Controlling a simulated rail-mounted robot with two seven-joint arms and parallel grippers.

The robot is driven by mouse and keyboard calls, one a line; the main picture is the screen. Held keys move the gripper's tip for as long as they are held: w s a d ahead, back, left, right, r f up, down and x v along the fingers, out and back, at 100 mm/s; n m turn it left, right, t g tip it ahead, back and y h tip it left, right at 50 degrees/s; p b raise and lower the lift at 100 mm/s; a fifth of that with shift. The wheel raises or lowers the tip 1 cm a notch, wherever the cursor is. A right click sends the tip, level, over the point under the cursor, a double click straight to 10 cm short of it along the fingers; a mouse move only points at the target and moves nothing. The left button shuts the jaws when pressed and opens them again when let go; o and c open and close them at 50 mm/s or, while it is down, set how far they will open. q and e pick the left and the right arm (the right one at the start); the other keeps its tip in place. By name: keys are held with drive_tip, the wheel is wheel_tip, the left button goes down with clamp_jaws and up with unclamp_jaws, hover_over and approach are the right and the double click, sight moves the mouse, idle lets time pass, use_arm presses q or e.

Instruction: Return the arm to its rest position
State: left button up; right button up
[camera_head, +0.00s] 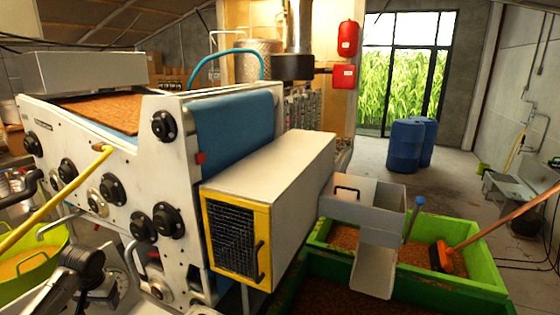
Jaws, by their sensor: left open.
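My left gripper (104,291) is low at the left of the head view, on the end of my white and black arm. It is in front of the lower part of the white press machine (130,170), and I see nothing held in it. It is small and dark here, and I cannot tell how far it is from the machine's panel. My right gripper is out of view.
The press has several black knobs, a yellow bar (58,197) and a yellow-framed box (265,200). A green tub (35,262) stands at lower left. Blue barrels (405,145) stand on open floor behind.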

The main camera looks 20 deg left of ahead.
use_arm(q)
drive_tip(key=w+d+r+m+t+y, duration=0.4)
drive_tip(key=w+d+r+m+t, duration=0.1)
drive_tip(key=d+r, duration=0.5)
drive_tip(key=s+d+f+m+t+h, duration=0.2)
drive_tip(key=s+d+m+t, duration=0.15)
drive_tip(key=d, duration=1.05)
drive_tip(key=s+d+f+n+g+h, duration=0.1)
drive_tip(key=s+d+f+g, duration=0.1)
drive_tip(key=s+d+f, duration=0.55)
drive_tip(key=s+d+f+g+h, duration=0.25)
drive_tip(key=s+f, duration=0.65)
drive_tip(key=s, duration=0.6)
drive_tip(key=s+d+f+n+g+h, duration=0.1)
drive_tip(key=s+d+f, duration=0.4)
drive_tip(key=s+f, duration=0.45)
wheel_tip(320, 180, up, 15)
drive_tip(key=s+p, duration=0.1)
drive_tip(key=p, duration=1.2)
drive_tip(key=shift+d, duration=0.2)
drive_tip(key=shift+f+y, duration=0.1)
drive_tip(key=shift+y, duration=0.15)
